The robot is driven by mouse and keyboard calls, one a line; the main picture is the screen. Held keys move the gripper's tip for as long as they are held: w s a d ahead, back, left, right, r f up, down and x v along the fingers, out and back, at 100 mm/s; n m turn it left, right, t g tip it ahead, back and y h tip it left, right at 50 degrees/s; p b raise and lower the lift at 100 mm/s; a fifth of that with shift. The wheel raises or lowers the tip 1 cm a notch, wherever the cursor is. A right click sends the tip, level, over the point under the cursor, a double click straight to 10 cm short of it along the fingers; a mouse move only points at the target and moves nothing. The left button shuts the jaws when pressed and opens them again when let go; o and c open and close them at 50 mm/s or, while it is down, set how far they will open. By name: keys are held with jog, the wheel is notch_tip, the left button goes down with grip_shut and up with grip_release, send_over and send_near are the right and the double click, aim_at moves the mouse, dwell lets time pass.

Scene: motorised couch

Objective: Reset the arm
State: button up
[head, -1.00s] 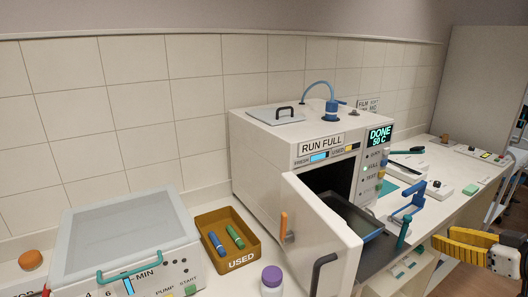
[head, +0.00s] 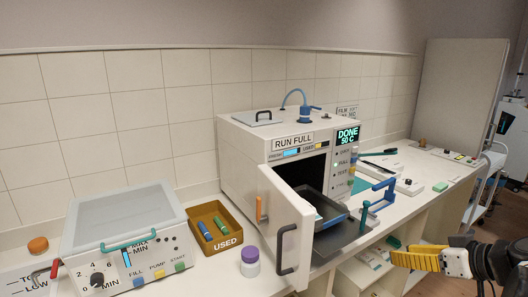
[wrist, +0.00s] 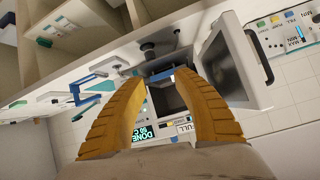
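My gripper (head: 402,257) is at the lower right of the head view, in front of the counter and apart from it. Its yellow fingers are spread with nothing visible between them in the wrist view (wrist: 160,78). The white machine (head: 238,152) stands on the counter with its door (head: 284,222) swung open. A dark tray (head: 326,207) sits partly out of its opening. The display (head: 347,135) reads DONE 50 C.
A lidded bath unit (head: 126,211) stands at the left. Beside it are a brown USED bin (head: 233,228) with small cylinders and a purple-capped jar (head: 250,265). A blue bracket (head: 378,198) stands right of the machine. Open floor lies at the right.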

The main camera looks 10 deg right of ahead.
jog(key=s+a+f+g+h, duration=0.1)
jog(key=s+a, duration=0.1)
jog(key=a, duration=0.6)
jog(key=s+a+f+m+g+h, duration=0.1)
jog(key=s+a, duration=0.1)
jog(key=a, duration=0.6)
jog(key=s+a+f+g+h, duration=0.1)
jog(key=s+a, duration=0.2)
jog(key=a, duration=0.5)
jog(key=shift+f+g, duration=0.25)
jog(key=shift+g, duration=0.05)
